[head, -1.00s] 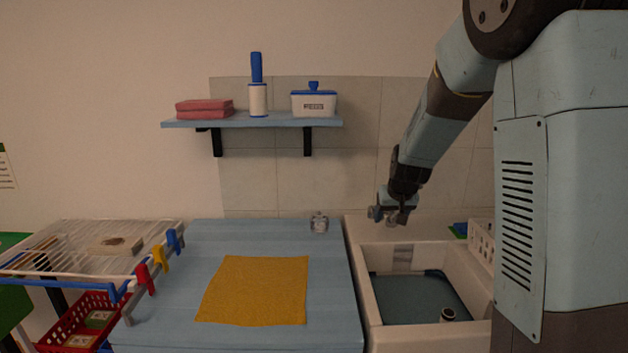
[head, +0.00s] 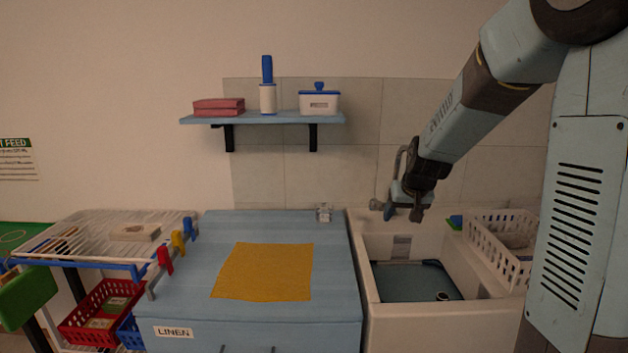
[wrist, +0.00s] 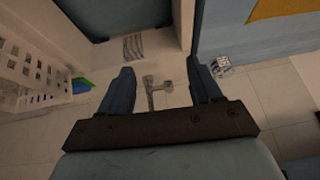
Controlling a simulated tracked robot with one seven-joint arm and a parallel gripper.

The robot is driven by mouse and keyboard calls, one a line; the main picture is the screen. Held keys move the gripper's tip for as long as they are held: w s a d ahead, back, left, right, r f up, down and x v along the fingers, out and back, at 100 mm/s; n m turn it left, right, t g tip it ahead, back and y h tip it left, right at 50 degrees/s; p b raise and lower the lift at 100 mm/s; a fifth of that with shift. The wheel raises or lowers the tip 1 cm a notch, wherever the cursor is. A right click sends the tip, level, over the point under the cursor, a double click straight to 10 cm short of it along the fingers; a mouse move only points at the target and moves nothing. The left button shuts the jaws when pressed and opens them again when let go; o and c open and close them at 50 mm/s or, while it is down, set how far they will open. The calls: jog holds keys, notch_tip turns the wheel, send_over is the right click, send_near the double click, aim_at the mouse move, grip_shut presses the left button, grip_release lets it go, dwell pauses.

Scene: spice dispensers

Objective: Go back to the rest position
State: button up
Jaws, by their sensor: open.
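My gripper (head: 404,213) hangs from my arm in front of the wall, above the back of the white sink (head: 366,285) in the head view. In the wrist view my gripper (wrist: 163,80) has its two dark fingers spread wide, with nothing held between them. The grey tap (wrist: 152,92) shows between the fingers, but I cannot tell how far behind them it is. In the head view the tap (head: 398,165) is partly hidden by my gripper.
A white basket (head: 482,238) stands at the sink's right. A blue-topped cabinet labelled LINEN (head: 180,290) bears a yellow cloth (head: 265,272) and a small glass-like item (head: 324,212). A wire drying rack (head: 85,232) is at left. A wall shelf (head: 255,119) holds several items.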

jog(key=s+r, duration=0.3)
jog(key=s, duration=0.7)
jog(key=s+r, duration=0.4)
jog(key=s, duration=0.6)
jog(key=s+r, duration=0.3)
jog(key=s, duration=0.7)
jog(key=shift+s+d+r+h, duration=0.3)
jog(key=shift+d+r, duration=0.1)
